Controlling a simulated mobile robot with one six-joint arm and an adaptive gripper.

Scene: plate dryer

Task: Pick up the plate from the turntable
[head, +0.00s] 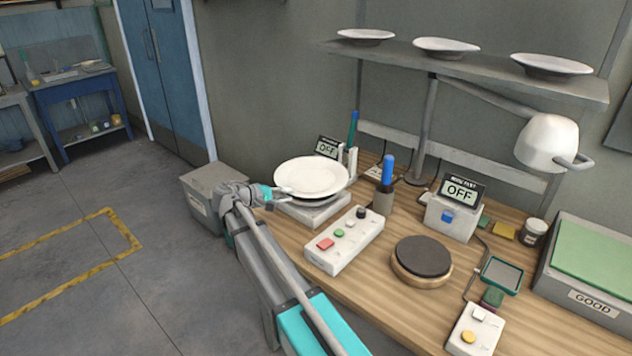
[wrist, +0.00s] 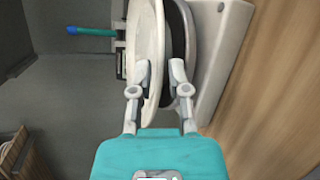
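The white plate (head: 311,177) sits on the turntable (head: 312,213) at the back left of the wooden bench. My gripper (head: 276,193) is at the plate's left edge in the head view. In the wrist view, the plate (wrist: 152,40) is seen nearly edge-on, with the dark turntable top and the pale turntable base (wrist: 222,50) to its right. My gripper (wrist: 160,72) is open, its two fingers apart. The plate's rim appears between them, with one finger on each side. I cannot tell whether either finger touches the plate.
A white button box (head: 344,241) stands in front of the turntable. A pen holder (head: 383,199), a dark round pad (head: 421,257) and an "OFF" display box (head: 453,216) stand to the right. Several plates sit on the shelf (head: 480,70) above. A grey bin (head: 200,196) stands behind my gripper.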

